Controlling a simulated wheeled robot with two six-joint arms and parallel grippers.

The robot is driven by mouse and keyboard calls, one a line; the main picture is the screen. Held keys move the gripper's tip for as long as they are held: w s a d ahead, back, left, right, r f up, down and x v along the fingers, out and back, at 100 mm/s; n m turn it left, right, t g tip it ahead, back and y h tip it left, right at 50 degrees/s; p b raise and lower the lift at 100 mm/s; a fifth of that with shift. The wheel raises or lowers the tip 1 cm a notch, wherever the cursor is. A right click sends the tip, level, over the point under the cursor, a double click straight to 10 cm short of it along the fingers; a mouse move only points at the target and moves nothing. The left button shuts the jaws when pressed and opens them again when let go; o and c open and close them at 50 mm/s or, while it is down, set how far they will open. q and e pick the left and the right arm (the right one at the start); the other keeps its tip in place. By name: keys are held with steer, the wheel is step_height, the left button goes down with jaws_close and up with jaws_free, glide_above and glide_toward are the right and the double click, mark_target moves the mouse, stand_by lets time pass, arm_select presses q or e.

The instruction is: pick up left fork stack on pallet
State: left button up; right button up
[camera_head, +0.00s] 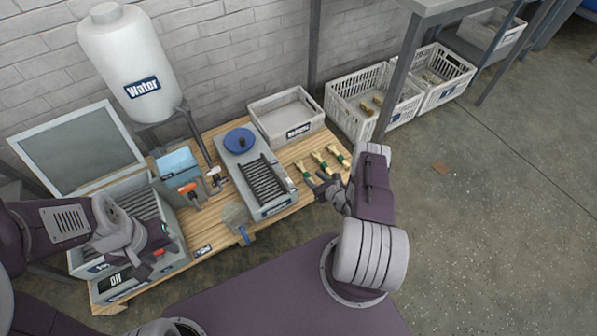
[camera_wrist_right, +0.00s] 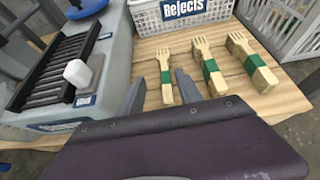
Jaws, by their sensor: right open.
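Three bundles of wooden forks with green bands lie side by side on the wooden table. The left fork stack (camera_wrist_right: 166,82) shows in the right wrist view, and also in the head view (camera_head: 302,171). The middle stack (camera_wrist_right: 213,75) and right stack (camera_wrist_right: 256,66) lie to its right. My right gripper (camera_wrist_right: 160,86) is open, its two fingers on either side of the left stack's line, with nothing held. It also shows in the head view (camera_head: 325,184), close to the stacks. My left gripper (camera_head: 158,248) is over the grey oil box; its jaws are unclear. I cannot tell which thing is the pallet.
A grey press unit with a black slotted rack (camera_head: 264,181) and blue disc (camera_head: 239,140) stands left of the forks. The Rejects crate (camera_wrist_right: 180,13) is behind them. Slotted crates (camera_head: 350,95) stand to the right. Open floor (camera_head: 480,220) lies right of the table.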

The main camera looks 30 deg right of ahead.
mark_target(307, 174)
steer(key=shift+s+d+f, duration=0.3)
steer(key=shift+s+f, duration=0.2)
steer(key=shift+f, duration=0.2)
steer(key=shift+d, duration=0.1)
steer(key=b+x, duration=0.3)
steer(key=x, duration=0.1)
steer(key=shift+f, duration=0.1)
steer(key=b+x, duration=0.4)
steer(key=b, duration=0.1)
steer(key=shift+w+f, duration=0.2)
steer(key=shift+f, duration=0.25)
steer(key=shift+w, duration=0.25)
steer(key=shift+r, duration=0.2)
arm_select(q)
step_height(307, 174, down, 8)
steer(key=shift+f, duration=0.15)
arm_select(e)
jaws_close()
